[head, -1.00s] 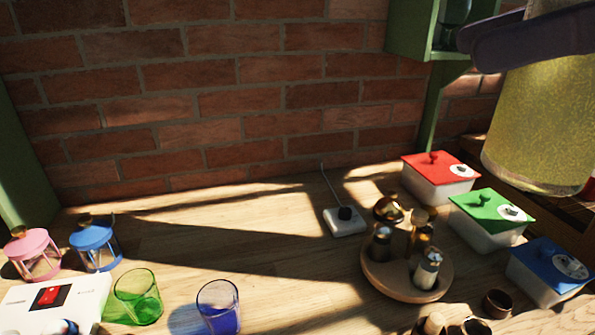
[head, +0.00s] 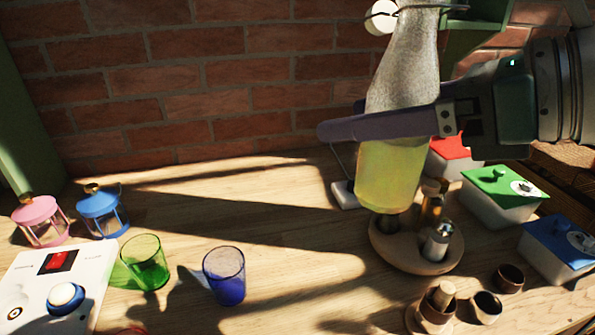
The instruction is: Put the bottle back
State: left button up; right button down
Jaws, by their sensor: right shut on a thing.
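The bottle (head: 405,75) is clear glass with a swing-top stopper and yellow liquid in its lower part. It is upright in the head view, right of centre, held up in front of the round wooden stand. My right gripper (head: 385,122) comes in from the right and is shut around the bottle's middle. The bottle hides part of the stand, the white device behind and the red-lidded box. My left gripper is not in view.
The round stand (head: 388,248) holds several small shakers. Boxes with red (head: 450,147), green (head: 503,184) and blue (head: 556,240) lids stand at right. Green (head: 146,262) and blue (head: 224,276) glasses, two lanterns and a white switch panel (head: 55,285) are at left.

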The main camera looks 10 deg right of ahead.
jog(key=shift+w+a+f+b, duration=0.4)
jog(key=shift+f+b, duration=1.05)
jog(key=shift+f, duration=2.6)
jog(key=shift+w+a+f+b, duration=0.1)
jog(key=shift+a+f+b, duration=1)
jog(key=shift+f, duration=2.9)
jog(key=shift+w+a+f+b, duration=0.1)
jog(key=shift+w+f+b, duration=0.15)
jog(key=shift+f+b, duration=2.7)
notch_tip(320, 180, down, 2)
jog(key=shift+f+p, duration=0.15)
jog(key=shift+p, duration=0.9)
jog(key=shift+f, duration=0.15)
grip_release()
